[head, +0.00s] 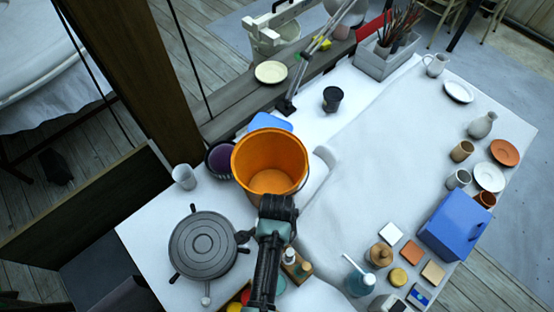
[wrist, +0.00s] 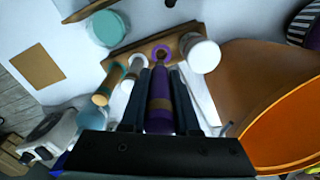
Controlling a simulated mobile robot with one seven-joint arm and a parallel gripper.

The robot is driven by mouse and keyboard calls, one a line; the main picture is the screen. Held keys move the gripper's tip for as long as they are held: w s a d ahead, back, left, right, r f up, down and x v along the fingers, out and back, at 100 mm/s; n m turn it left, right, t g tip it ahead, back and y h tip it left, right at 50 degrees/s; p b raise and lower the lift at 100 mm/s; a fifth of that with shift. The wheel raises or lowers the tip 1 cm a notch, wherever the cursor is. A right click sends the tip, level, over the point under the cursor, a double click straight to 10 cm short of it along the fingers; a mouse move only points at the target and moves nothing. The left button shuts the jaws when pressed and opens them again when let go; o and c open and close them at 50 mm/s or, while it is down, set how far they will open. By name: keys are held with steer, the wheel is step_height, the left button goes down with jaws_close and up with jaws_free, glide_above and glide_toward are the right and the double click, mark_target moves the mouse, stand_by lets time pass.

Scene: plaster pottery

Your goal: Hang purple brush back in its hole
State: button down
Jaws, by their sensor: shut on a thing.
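The purple brush (wrist: 160,100) lies lengthwise between the two fingers of my gripper (wrist: 160,78) in the wrist view, and the fingers are shut on it. Its far end, with a purple ring, overlaps the edge of a wooden rack (wrist: 128,52). I cannot tell whether it sits in a hole or only in front of one. A teal and tan brush (wrist: 107,85) and a white one (wrist: 131,75) stand left of it at the rack. In the head view my arm hides the brush and fingertips; part of the rack (head: 298,270) shows beside the arm.
A large orange bucket (head: 268,160) stands close by, and fills the right of the wrist view (wrist: 285,125). A white round item (wrist: 203,54) is right of the brush. A grey turntable (head: 203,245) is left of my arm. The white table's middle (head: 370,170) is clear.

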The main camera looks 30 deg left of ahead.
steer(key=shift+w+a, duration=0.2)
steer(key=shift+w, duration=0.2)
steer(key=shift+s+d+f+b, duration=0.1)
steer(key=shift+s+f+b, duration=0.1)
steer(key=shift+b, duration=0.35)
steer(key=shift+f, duration=0.3)
steer(key=shift+f+b, duration=1.25)
steer(key=shift+b, duration=0.35)
steer(key=shift+f, duration=0.1)
steer(key=shift+f+b, duration=1.6)
steer(key=shift+f, duration=0.6)
steer(key=shift+f+b, duration=0.4)
steer(key=shift+f, duration=0.1)
steer(key=c, duration=0.6)
jaws_free()
steer(key=shift+r, duration=0.1)
